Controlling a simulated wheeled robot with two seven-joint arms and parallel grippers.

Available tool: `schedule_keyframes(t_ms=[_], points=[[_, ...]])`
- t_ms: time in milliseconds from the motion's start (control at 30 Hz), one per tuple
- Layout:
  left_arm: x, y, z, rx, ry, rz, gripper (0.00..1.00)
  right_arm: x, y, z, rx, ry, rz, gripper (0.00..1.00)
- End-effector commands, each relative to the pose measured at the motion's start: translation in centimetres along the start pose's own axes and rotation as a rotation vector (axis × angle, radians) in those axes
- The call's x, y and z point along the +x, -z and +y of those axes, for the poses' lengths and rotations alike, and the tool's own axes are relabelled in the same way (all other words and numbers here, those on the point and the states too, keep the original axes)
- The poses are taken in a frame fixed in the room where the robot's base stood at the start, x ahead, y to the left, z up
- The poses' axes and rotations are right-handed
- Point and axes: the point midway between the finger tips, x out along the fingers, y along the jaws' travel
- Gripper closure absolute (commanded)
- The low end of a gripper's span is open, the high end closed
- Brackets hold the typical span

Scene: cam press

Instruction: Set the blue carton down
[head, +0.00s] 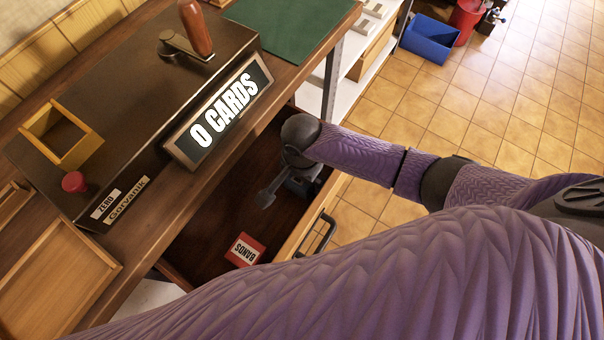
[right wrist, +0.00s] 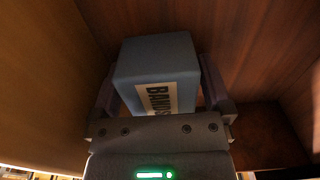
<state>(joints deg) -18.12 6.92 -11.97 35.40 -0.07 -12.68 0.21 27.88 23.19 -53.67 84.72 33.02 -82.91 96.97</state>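The blue carton (right wrist: 155,60) shows in the right wrist view between the two fingers of my right gripper (right wrist: 160,92). The fingers lie close against its sides, and a white label with dark letters faces the camera. In the head view my right gripper (head: 285,187) reaches down into the open drawer (head: 215,215). The carton is hard to make out there, mostly hidden by the wrist and gripper. Whether it touches the drawer floor I cannot tell. My left gripper is out of view.
A red carton labelled BANDS (head: 244,250) lies near the drawer's front end. The drawer front has a dark handle (head: 319,236). Above stands a dark press with a "0 CARDS" display (head: 222,112). Bare drawer floor lies left of my gripper.

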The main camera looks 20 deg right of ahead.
Motion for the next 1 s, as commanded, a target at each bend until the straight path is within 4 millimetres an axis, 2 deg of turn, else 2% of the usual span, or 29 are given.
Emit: schedule_keyframes(t_ms=[167, 267, 500, 600, 700, 800, 1000], points=[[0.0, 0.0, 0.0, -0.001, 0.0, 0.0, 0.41, 0.0, 0.0, 0.0, 0.0, 0.0, 0.0, 0.0], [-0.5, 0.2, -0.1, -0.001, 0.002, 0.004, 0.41, -1.0, 0.0, 0.0, 0.0, 0.003, 0.0, 0.0], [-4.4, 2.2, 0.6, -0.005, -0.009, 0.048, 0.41, -8.0, 0.0, -0.1, 0.0, 0.005, 0.001, 0.0], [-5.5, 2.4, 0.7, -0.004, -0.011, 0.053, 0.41, -10.3, 0.0, -0.1, 0.0, 0.005, 0.001, 0.0], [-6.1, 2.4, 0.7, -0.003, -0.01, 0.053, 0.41, -11.8, 0.0, -0.1, 0.0, 0.003, 0.0, 0.0], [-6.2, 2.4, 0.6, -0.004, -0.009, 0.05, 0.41, -12.4, 0.0, 0.0, 0.0, 0.001, 0.0, 0.0], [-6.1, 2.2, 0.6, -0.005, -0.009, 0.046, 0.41, -12.3, 0.0, 0.0, 0.0, 0.0, -0.001, 0.0]])
